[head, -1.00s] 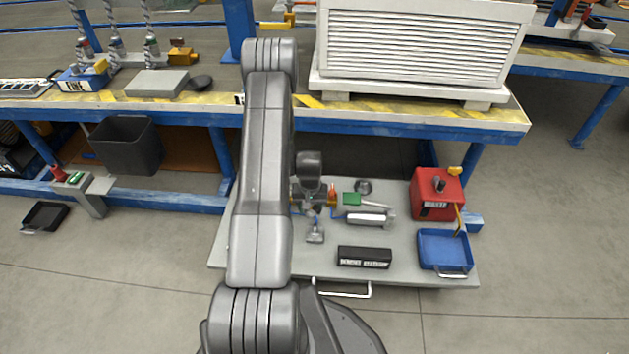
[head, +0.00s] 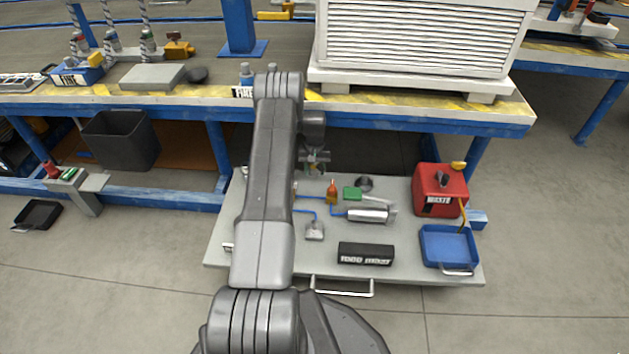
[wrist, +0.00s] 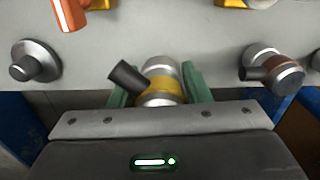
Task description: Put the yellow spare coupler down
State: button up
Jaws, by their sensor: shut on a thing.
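The yellow spare coupler (wrist: 160,85) is a silver cylinder with a yellow band and a dark stub pointing up-left. My gripper (wrist: 158,84) has its green fingers closed on either side of it in the wrist view. In the head view my gripper (head: 316,160) is at the back edge of the grey cart top (head: 225,250), just in front of the bench. The coupler is too small to make out clearly there. Whether it touches a surface cannot be told.
In the wrist view a dark-and-silver fitting (wrist: 35,62) is left and a brown-banded one (wrist: 275,70) right. The cart holds a red box (head: 437,190), a blue tray (head: 448,247) and a black labelled block (head: 365,254). The bench (head: 420,110) overhangs behind.

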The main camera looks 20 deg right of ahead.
aim_at(314, 183)
jog(key=shift+w+f+b, duration=0.1)
jog(key=shift+f+b, duration=0.45)
jog(key=shift+f, duration=1.7)
jog(key=shift+f, duration=0.15)
jog(key=o, duration=1.1)
notch_tip(314, 183, up, 12)
jog(key=p, duration=0.4)
